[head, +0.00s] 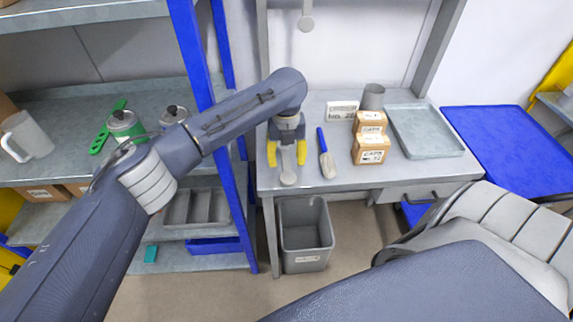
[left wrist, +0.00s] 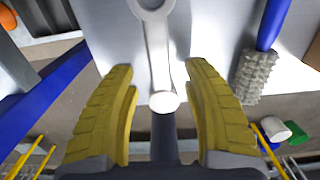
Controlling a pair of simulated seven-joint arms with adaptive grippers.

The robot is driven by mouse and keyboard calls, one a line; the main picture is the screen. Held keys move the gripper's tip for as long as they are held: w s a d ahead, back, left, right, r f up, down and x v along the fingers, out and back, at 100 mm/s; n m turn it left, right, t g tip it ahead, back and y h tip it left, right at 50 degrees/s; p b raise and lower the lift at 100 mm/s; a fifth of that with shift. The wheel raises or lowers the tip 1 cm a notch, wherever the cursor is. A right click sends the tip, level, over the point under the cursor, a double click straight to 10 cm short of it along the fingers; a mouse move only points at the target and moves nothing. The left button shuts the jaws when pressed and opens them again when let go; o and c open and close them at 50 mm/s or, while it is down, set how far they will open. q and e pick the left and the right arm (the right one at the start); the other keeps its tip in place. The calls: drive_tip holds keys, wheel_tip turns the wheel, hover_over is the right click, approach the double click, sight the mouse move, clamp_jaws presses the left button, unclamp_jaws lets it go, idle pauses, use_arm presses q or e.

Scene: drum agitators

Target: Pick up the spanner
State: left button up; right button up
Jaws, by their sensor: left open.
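The grey spanner (head: 288,177) lies on the workbench near its front edge, partly hidden under my left gripper in the head view. In the left wrist view, the spanner (left wrist: 157,45) has a ring end at the top and a rounded near end. My left gripper (head: 287,158) is over the spanner, with its yellow fingers open. The left wrist view shows the fingers (left wrist: 160,78) on either side of the shaft, with gaps between. My right gripper is out of view.
A blue-handled brush (head: 327,164) lies close to the right of the spanner. Cardboard boxes (head: 371,149), a grey cup (head: 373,97) and a metal tray (head: 425,150) stand farther right on the workbench (head: 340,184). A grey bin (head: 305,235) is below the front edge. A blue shelf post (head: 196,60) is left.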

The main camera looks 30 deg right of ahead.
use_arm(q)
drive_tip(key=shift+f, duration=1.25)
clamp_jaws()
